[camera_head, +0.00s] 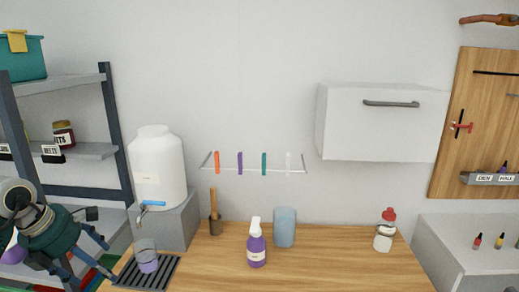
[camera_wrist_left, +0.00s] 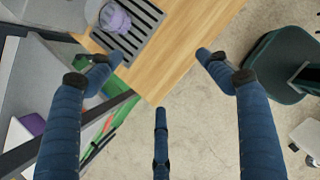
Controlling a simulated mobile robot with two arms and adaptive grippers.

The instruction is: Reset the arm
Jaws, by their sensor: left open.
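My left arm (camera_head: 45,232) comes in at the left edge of the head view, beside the shelf rack and left of the table. In the left wrist view my left gripper (camera_wrist_left: 155,75) is open, with its blue fingers spread wide and nothing between them. It is over the table's corner edge and the floor, apart from the cup. The clear cup with purple liquid (camera_head: 147,262) stands on the black drip tray (camera_head: 165,278) under the dispenser tap; it also shows in the left wrist view (camera_wrist_left: 115,18). My right gripper is in neither view.
A white dispenser (camera_head: 157,170) stands on a grey block. On the wooden table (camera_head: 330,265) are a purple spray bottle (camera_head: 257,248), a blue tumbler (camera_head: 284,228) and a red-capped jar (camera_head: 384,235). A shelf rack (camera_head: 85,152) stands left. The table's front right is clear.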

